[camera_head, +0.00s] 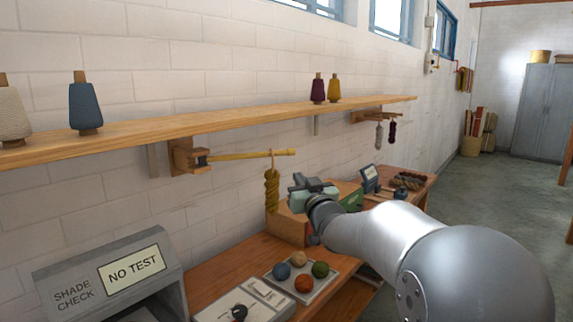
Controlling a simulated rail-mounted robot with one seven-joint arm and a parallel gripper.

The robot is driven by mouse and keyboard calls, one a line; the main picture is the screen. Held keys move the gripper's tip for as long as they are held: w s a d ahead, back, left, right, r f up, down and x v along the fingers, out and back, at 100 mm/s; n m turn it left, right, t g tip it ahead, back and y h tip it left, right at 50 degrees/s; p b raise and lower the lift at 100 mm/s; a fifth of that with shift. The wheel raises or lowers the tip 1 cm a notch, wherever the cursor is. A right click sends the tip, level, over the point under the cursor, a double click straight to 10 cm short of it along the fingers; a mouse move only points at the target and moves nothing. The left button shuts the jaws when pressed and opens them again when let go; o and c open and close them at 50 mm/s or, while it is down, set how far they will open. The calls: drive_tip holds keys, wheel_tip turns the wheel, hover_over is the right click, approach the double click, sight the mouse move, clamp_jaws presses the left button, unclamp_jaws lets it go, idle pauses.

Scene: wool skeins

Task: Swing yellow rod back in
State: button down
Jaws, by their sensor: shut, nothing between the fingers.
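The yellow rod (235,155) juts to the right from a wooden wall bracket (186,158) below the shelf. Its free end is to the right, above and a little left of my gripper. A mustard-yellow twisted skein (271,191) hangs from the rod near that end. My gripper (303,188) is shut and empty. In the picture it sits just right of the skein and below the rod tip, apart from both. My arm comes in from the lower right and hides part of the bench.
A wooden shelf (210,122) with yarn cones runs above the rod. A second bracket (372,116) with skeins is farther along. Below are a wooden box (287,228), a tray of yarn balls (325,284), a scale and a grey shade-check box (112,270).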

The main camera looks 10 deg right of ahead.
sight(282, 154)
drive_tip(key=p+x, duration=0.2)
drive_tip(key=x, duration=1)
drive_tip(key=shift+p, duration=0.4)
drive_tip(key=shift+w, duration=0.15)
